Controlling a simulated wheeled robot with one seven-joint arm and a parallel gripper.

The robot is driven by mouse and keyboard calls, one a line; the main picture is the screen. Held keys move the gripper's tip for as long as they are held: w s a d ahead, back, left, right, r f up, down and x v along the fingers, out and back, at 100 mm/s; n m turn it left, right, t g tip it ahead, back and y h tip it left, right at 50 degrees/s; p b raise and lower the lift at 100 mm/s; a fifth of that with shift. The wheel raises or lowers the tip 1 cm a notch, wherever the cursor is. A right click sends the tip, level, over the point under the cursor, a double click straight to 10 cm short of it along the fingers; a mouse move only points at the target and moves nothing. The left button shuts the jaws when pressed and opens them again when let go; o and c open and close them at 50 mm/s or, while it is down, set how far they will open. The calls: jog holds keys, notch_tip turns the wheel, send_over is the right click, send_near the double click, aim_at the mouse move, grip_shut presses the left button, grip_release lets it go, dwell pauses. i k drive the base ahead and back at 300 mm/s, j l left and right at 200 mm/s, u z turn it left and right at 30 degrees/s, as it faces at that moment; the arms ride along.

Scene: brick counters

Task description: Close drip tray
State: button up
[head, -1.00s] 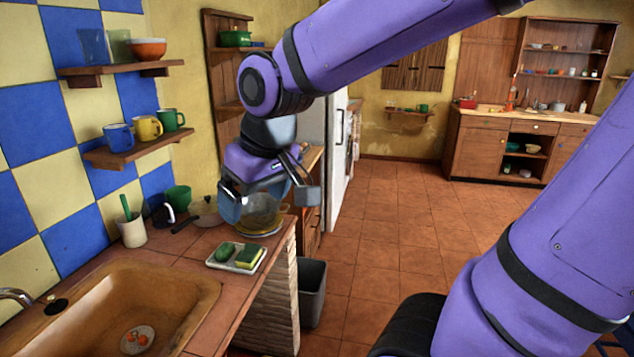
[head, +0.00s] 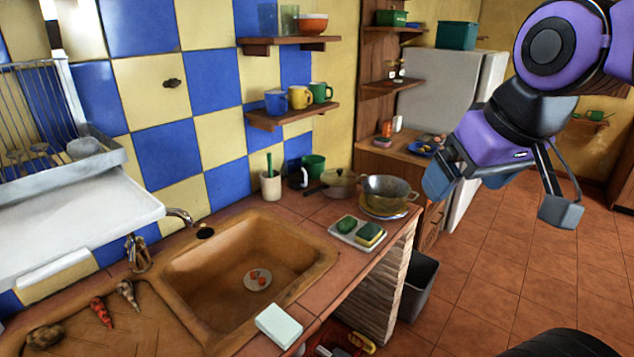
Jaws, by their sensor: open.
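The drip tray (head: 80,225) is a white slab at the left of the head view. It sticks out from under the wire dish rack (head: 45,105), over the back left of the counter. Its left part is cut off by the picture edge. My gripper (head: 499,198) is at the right of the view, over the floor and well apart from the tray. Its fingers are spread, with nothing seen between them.
A brown sink (head: 225,270) and a faucet (head: 178,215) lie right of the tray. Vegetables (head: 102,312) lie on the counter below it. A metal colander (head: 388,190) and a sponge dish (head: 345,238) stand at the counter's far end.

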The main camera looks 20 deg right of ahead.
aim_at(45, 232)
jog(key=u, duration=1.3)
jog(key=k+l+u, duration=0.4)
jog(key=l, duration=0.15)
jog(key=i+l, duration=0.05)
jog(key=i, duration=0.05)
